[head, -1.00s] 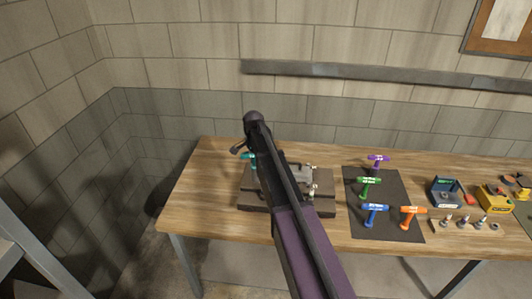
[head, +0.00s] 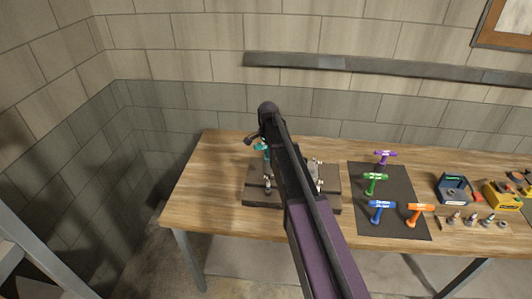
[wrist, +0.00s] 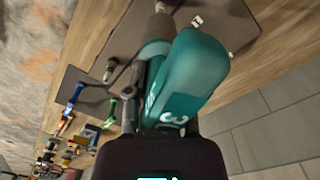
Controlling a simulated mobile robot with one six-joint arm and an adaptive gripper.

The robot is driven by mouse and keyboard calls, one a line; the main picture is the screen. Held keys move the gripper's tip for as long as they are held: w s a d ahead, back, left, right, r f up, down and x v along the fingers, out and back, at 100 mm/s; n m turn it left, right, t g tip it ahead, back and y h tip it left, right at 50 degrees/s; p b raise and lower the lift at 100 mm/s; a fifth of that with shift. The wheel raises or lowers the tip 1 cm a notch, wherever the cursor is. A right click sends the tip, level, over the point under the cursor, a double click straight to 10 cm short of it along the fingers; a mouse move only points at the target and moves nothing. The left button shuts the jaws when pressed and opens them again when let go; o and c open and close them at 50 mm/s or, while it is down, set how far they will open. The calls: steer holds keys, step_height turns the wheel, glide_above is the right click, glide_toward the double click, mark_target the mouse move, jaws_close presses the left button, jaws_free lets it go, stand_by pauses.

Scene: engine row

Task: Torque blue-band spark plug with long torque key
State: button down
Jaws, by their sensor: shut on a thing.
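My gripper (head: 256,142) is shut on the teal T-handled key (head: 263,147), above the left part of the dark engine block (head: 262,199). The teal handle, with a white "3" on it, fills the middle of the wrist view (wrist: 192,82). Its shaft (wrist: 158,22) points toward the block; whether its tip touches a plug cannot be told. A small upright metal piece (head: 267,178) shows on the block below the key. My arm hides the middle of the block. No blue band on a plug can be made out.
A dark mat (head: 402,205) right of the block bears purple (head: 385,155), green (head: 375,182), blue (head: 381,209) and orange (head: 418,212) T-handled keys. Farther right are a blue box (head: 453,189), a yellow box (head: 502,196) and several small plugs. The bench's left end is clear.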

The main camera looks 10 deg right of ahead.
mark_target(268, 181)
steer(key=shift+f, duration=0.1)
steer(key=shift+f, duration=0.1)
steer(key=shift+f+b, duration=5.95)
steer(key=shift+b, duration=0.25)
steer(key=shift+f+b, duration=0.3)
steer(key=shift+f, duration=0.05)
steer(key=shift+s+a, duration=0.1)
steer(key=shift+s, duration=0.15)
steer(key=shift+w, duration=0.2)
steer(key=m, duration=0.3)
